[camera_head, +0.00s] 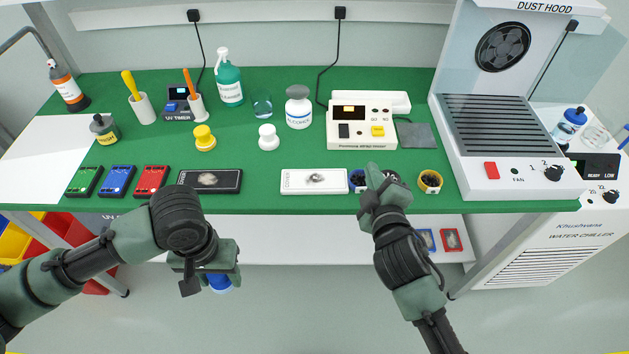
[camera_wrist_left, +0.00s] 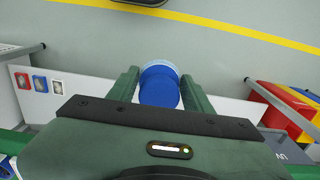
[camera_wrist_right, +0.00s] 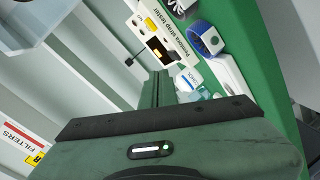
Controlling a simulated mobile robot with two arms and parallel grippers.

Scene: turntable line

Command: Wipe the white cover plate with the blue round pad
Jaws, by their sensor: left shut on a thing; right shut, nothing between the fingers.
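The white cover plate (camera_head: 295,187) lies flat near the front edge of the green table, with a dark smudge on its top. It also shows in the right wrist view (camera_wrist_right: 232,76). The blue round pad (camera_wrist_left: 159,88) is between the fingers of my left gripper (camera_head: 208,277), which is shut on it. In the head view the pad (camera_head: 220,283) shows below the gripper, in front of the table edge and left of the plate. My right gripper (camera_head: 374,172) is shut and empty, to the right of the plate; it partly hides a blue ring-like holder (camera_head: 356,180).
A black plate (camera_head: 222,187) with a smudge lies left of the white plate. A yellow ring holder (camera_head: 430,182) sits at right.

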